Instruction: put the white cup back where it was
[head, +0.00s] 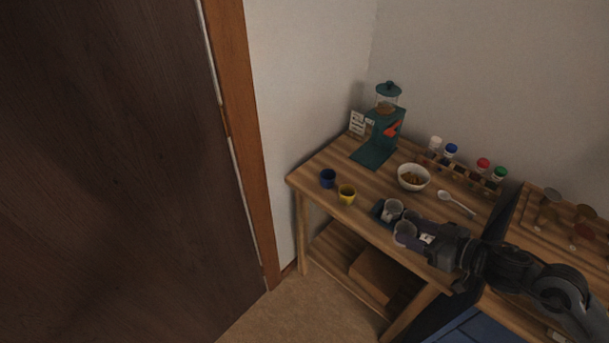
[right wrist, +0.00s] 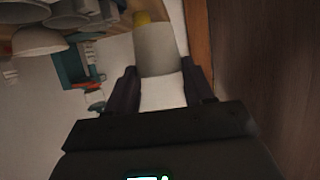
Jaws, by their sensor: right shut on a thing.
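My right gripper (head: 412,232) is shut on a white cup (head: 404,236), which looks greyish in the shade. It holds the cup near the front edge of the wooden table. In the right wrist view the held cup (right wrist: 160,50) shows between the two dark fingers (right wrist: 160,88). A second whitish cup (head: 392,210) stands just behind it, on or in a small dark tray (head: 377,212). I cannot tell how far the held cup is above the table. My left gripper is not in view.
A yellow cup (head: 346,195) and a blue cup (head: 328,178) stand at the table's left. A white bowl (head: 413,178), a spoon (head: 458,203), a teal dispenser (head: 380,136) and a rack of jars (head: 462,168) are behind. A dark door (head: 110,170) is at left.

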